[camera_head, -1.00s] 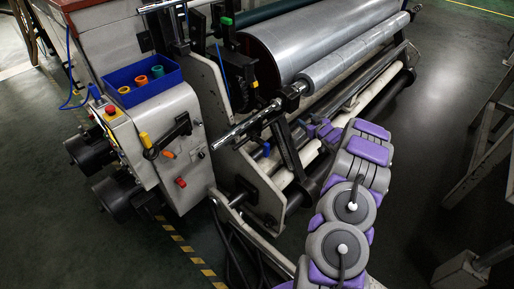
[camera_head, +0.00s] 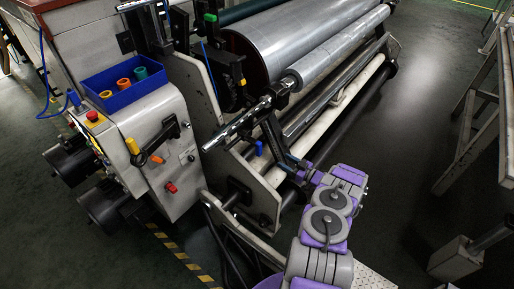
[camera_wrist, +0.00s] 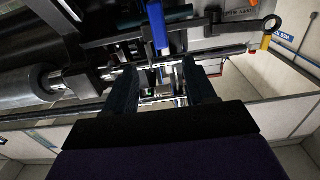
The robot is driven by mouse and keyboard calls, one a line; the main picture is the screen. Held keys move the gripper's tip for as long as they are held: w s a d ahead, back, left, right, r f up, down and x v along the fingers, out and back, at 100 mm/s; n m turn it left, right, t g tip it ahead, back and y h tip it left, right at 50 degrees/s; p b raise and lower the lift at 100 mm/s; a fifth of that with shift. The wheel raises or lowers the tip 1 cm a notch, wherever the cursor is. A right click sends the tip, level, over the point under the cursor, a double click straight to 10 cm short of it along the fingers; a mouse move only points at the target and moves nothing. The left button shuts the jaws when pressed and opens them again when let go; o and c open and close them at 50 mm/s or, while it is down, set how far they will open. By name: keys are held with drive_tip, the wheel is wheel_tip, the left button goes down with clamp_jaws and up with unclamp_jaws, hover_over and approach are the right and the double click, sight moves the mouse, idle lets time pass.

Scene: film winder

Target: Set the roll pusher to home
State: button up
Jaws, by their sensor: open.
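No part in view is clearly marked as the roll pusher. A blue handle (camera_head: 258,147) shows below the chrome bar (camera_head: 237,124) at the film winder's near end. In the wrist view a blue handle (camera_wrist: 158,28) hangs above the gap between my fingers, slightly left of its middle. My gripper (camera_wrist: 161,75) is open, its two dark fingers apart, with nothing seen held between them. In the head view my gripper (camera_head: 284,157) is partly hidden among dark machine parts, right of the blue handle. Contact with it cannot be told.
The silver film roll (camera_head: 300,40) and a thinner roller (camera_head: 335,50) lie behind my arm. A grey frame (camera_head: 480,125) stands right; floor between is clear.

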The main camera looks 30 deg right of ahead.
sight(261, 148)
drive_tip(key=b+x, duration=0.4)
drive_tip(key=x, duration=1.2)
clamp_jaws()
